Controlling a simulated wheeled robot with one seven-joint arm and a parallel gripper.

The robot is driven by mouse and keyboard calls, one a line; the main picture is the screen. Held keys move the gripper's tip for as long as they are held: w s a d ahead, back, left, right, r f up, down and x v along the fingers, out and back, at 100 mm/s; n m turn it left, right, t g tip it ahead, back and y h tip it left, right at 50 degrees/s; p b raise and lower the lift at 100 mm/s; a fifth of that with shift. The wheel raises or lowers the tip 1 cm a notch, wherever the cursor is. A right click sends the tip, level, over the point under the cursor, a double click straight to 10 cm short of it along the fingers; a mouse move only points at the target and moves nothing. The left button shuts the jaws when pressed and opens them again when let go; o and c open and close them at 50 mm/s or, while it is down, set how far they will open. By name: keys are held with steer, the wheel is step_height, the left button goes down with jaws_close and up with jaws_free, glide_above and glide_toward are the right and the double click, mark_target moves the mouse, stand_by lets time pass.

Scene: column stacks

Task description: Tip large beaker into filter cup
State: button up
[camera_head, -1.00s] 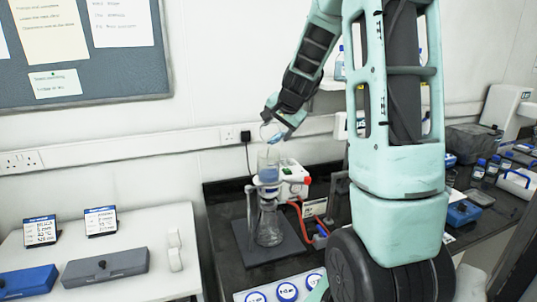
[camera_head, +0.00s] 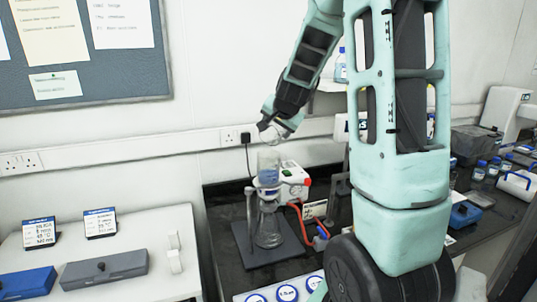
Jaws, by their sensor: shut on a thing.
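The filter cup (camera_head: 268,166) is a clear cup with bluish contents, upright on top of a clear conical flask (camera_head: 268,228) on a dark stand base in the middle of the picture. My gripper (camera_head: 270,130) is just above the cup and shut on the large beaker (camera_head: 265,126). Only a small clear part of the beaker shows at the left of my fingers. The beaker's exact tilt and any liquid in it are too small to tell.
A white pump (camera_head: 294,173) with a red knob stands right behind the flask, with red tubing (camera_head: 301,222) at its side. Blue-lidded jars (camera_head: 287,292) stand in front. A white table (camera_head: 120,250) with two boxes is at the left. Bottles and equipment crowd the right bench.

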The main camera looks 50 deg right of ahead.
steer(key=shift+d, duration=0.2)
steer(key=shift+d+f+y, duration=0.25)
steer(key=shift+d+y, duration=0.05)
steer(key=shift+y, duration=0.3)
steer(key=shift+d+f+m+g+y+p, duration=0.1)
steer(key=shift+d+m+g+y+p, duration=0.15)
steer(key=shift+m+y+p, duration=0.2)
steer(key=shift+w+f+g+y+p, duration=0.2)
steer(key=shift+g+y+p, duration=0.1)
steer(key=shift+y, duration=0.15)
steer(key=shift+a+f, duration=0.15)
steer(key=shift+f, duration=0.05)
steer(key=shift+d+f+y+p, duration=0.1)
steer(key=shift+d+y+p, duration=0.1)
steer(key=shift+y+p, duration=0.4)
steer(key=shift+w+d+f+m+g+y+p, duration=0.1)
steer(key=shift+d+f+m+g+y+p, duration=0.2)
steer(key=shift+d+f+y+p, duration=0.6)
steer(key=p, duration=0.2)
steer(key=r+y+p, duration=0.1)
steer(key=shift+a+r+m+p, duration=0.25)
steer(key=shift+p, duration=0.1)
steer(key=w+d+f+m+g+y+p, duration=0.1)
steer(key=d+f+m+y, duration=0.2)
steer(key=f+y, duration=0.5)
steer(key=shift+d+f+g+y, duration=0.15)
steer(key=shift+d+g+y, duration=0.2)
steer(key=shift+y, duration=1.45)
